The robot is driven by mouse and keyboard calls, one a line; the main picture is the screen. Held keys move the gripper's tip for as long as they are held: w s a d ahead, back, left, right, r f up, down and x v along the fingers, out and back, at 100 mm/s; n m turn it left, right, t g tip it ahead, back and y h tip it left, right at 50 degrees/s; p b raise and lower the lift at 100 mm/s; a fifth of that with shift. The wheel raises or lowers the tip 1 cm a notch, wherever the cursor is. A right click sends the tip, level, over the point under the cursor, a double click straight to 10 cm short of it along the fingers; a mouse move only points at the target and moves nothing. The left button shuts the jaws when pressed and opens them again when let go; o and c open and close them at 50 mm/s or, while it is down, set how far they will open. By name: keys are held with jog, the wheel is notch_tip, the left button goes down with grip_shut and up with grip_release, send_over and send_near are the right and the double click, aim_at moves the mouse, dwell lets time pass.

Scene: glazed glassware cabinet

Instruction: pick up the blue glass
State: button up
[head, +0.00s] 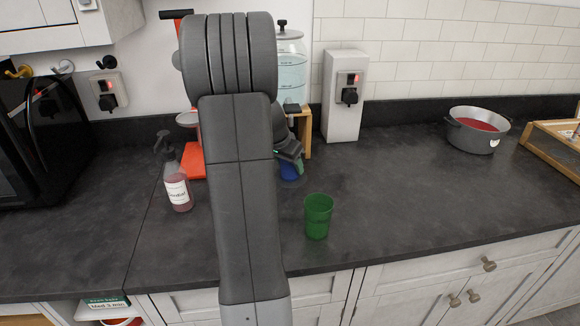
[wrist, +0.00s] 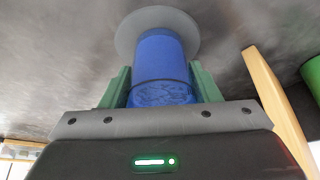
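The blue glass (wrist: 160,60) stands out between the two green fingers of my gripper (wrist: 160,88) in the wrist view, with its mouth end near the palm. The fingers lie close along both sides of the glass, and I see no gap. In the head view, my gripper (head: 292,160) points down behind my arm, and a small part of the blue glass (head: 289,172) shows below it. A round grey disc (wrist: 127,36) lies around the far end of the glass. I cannot tell whether the glass is clear of the disc.
A green cup (head: 318,217) stands near the counter's front edge. Behind are a drink dispenser (head: 291,75) on a wooden stand (head: 304,130) and a white socket box (head: 343,105). The counter between cup and pot is clear.

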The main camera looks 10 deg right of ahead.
jog(key=shift+c, duration=0.9)
